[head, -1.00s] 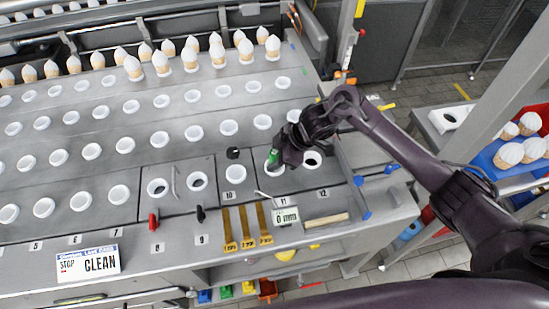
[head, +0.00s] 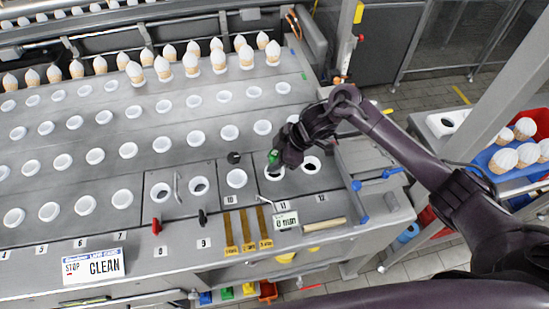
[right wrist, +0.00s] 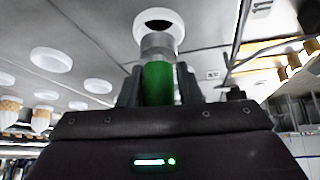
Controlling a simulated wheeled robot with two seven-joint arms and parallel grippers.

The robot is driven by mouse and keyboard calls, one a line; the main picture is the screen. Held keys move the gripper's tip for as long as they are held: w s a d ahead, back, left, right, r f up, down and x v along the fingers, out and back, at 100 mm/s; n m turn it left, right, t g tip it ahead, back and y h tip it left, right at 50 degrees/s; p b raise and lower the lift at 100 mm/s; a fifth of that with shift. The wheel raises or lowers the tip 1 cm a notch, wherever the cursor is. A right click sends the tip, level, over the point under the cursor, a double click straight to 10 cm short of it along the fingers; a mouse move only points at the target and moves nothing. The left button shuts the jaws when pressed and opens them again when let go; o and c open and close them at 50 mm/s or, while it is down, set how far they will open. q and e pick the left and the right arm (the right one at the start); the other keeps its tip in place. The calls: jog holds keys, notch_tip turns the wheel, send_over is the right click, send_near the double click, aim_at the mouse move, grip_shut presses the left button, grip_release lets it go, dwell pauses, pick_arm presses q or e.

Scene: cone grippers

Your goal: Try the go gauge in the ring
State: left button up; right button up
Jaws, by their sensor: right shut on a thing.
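My right gripper (head: 279,159) is shut on the green-handled go gauge (head: 273,156) over the plate numbered 11. In the right wrist view, the green handle (right wrist: 158,84) sits between the two fingers, and its grey metal end points at a white ring (right wrist: 160,22) with a dark hole. The metal end overlaps the ring's near edge; I cannot tell whether it is above the hole or partly in it. In the head view this ring (head: 274,174) shows just below the gauge. My left gripper is not in view.
Another open white ring (head: 311,165) lies right beside it at 12. A black knob (head: 233,157) stands to the left. Yellow strips (head: 247,230), a small display (head: 286,219) and a wooden bar (head: 324,224) lie in front. Filled cones (head: 192,62) stand at the back.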

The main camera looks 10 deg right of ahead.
jog(key=shift+r+p, duration=2.6)
jog(key=shift+r, duration=0.35)
